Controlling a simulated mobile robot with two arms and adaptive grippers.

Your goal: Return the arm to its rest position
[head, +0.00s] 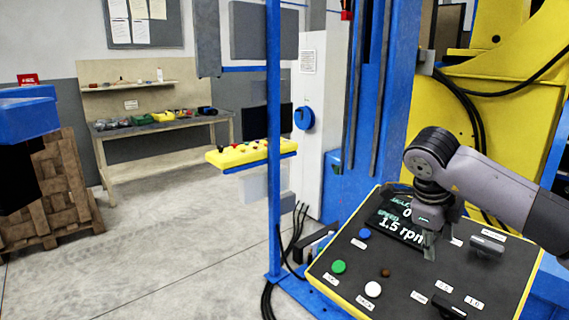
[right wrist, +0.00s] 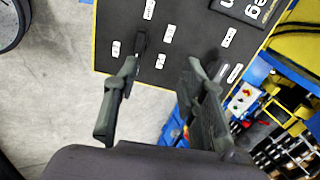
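My right arm comes in from the right in the head view. Its gripper (head: 431,246) points down over the control panel (head: 334,296), in front of the lower right of the display (head: 408,226). In the right wrist view the two fingers of the right gripper (right wrist: 162,64) are spread apart with nothing between them. The panel also shows beyond the fingers (right wrist: 185,15). I cannot tell the exact height of the fingertips above the panel. My left gripper is in neither view.
The yellow positioner (head: 420,110) is behind. Open floor (head: 150,240) lies left.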

